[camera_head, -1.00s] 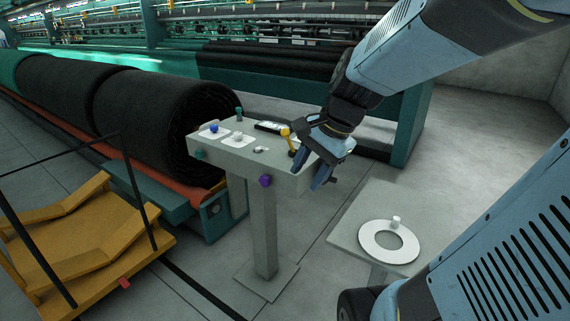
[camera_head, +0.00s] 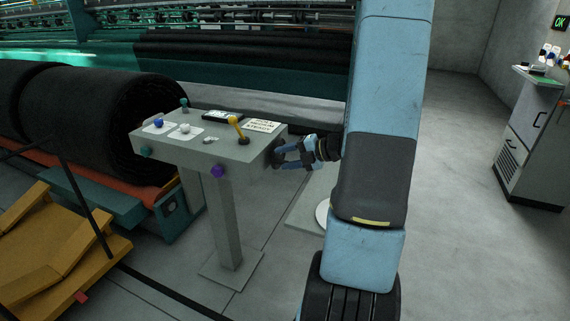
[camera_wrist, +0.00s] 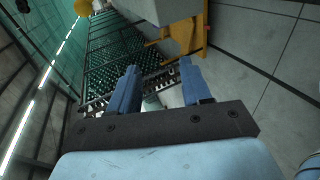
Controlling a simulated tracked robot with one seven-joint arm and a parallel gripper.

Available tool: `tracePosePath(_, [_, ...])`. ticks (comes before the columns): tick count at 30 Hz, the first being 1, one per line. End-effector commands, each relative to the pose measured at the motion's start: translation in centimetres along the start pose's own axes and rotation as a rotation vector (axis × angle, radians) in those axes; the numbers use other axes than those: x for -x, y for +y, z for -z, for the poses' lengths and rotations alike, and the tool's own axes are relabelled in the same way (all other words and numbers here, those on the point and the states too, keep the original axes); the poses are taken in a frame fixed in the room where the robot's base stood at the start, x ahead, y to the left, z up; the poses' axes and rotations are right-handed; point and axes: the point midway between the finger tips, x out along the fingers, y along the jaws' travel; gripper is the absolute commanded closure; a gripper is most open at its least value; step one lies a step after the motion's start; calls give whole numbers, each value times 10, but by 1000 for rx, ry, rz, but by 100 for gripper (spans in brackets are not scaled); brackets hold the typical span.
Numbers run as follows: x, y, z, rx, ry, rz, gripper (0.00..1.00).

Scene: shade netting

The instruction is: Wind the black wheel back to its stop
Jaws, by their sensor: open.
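The grey control console (camera_head: 205,152) stands on a post left of my arm in the head view. A small dark part, possibly the black wheel (camera_head: 277,159), shows at the console's right side by my fingertips. My fingers partly cover it, and its turn position cannot be read. My gripper (camera_head: 280,156) is sideways at that right side, fingers pointing left at the console. The gripper (camera_wrist: 158,65) is open in the wrist view, with nothing clearly held between its blue fingers. I cannot tell whether the fingers touch the dark part.
The console carries a yellow lever (camera_head: 236,124), a blue knob (camera_head: 158,122), a white knob (camera_head: 185,127) and a purple knob (camera_head: 217,171). Black netting rolls (camera_head: 95,110) and a yellow cart (camera_head: 60,245) lie left. A grey cabinet (camera_head: 535,135) stands far right. Floor between is clear.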

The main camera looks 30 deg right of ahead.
Motion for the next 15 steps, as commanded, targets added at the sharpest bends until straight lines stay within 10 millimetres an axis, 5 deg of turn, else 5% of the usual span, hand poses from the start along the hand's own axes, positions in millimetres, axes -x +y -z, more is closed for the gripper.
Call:
tracePosePath(6, [21, -56, -57, -510, -183, -136, 52])
tracePosePath(15, [36, -90, -87, -799, -283, -243, 52])
